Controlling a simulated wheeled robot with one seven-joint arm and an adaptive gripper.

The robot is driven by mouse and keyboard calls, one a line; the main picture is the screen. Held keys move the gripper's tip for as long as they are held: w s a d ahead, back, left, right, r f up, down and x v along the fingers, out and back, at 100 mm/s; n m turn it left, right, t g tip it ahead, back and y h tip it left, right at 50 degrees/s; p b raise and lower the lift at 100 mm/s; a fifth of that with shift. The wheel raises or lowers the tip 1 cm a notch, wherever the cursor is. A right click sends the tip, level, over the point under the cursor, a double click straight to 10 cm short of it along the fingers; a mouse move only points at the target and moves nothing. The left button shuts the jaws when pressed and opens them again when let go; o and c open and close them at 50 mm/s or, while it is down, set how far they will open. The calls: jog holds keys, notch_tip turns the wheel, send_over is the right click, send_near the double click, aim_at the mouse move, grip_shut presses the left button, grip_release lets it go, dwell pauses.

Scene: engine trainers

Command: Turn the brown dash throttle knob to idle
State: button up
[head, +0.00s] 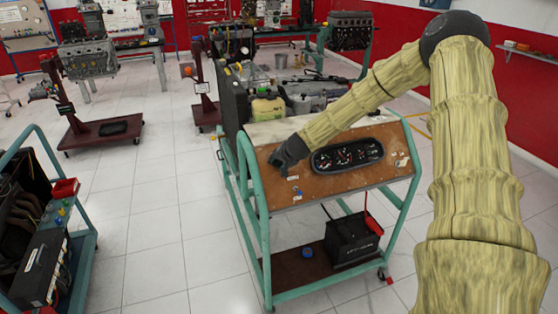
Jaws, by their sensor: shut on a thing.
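The brown dash panel (330,190) slopes on the front of a green-framed engine trainer (262,240). A black gauge cluster (347,155) with several dials sits in its middle. My gripper (279,163) is at the panel's upper left, left of the gauges, against the panel face. It is shut on the throttle knob, which its dark fingers hide. The knob's position and the marks around it cannot be made out.
Small switches and labels sit below my gripper (296,194) and at the panel's right end (401,160). A black battery (352,240) stands on the lower shelf. A green cart (85,240) stands at the left, with clear tiled floor (155,220) between.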

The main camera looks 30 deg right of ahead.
jog(key=n, duration=0.4)
jog(key=n+b, duration=0.1)
jog(key=n, duration=0.3)
jog(key=shift+a+h+b, duration=0.15)
jog(key=shift+h+b, duration=0.15)
jog(key=shift+b, duration=0.05)
jog(key=shift+n, duration=0.4)
jog(key=o, duration=1)
jog(key=shift+o, duration=0.2)
jog(key=v, duration=1.2)
jog(key=shift+w, duration=0.2)
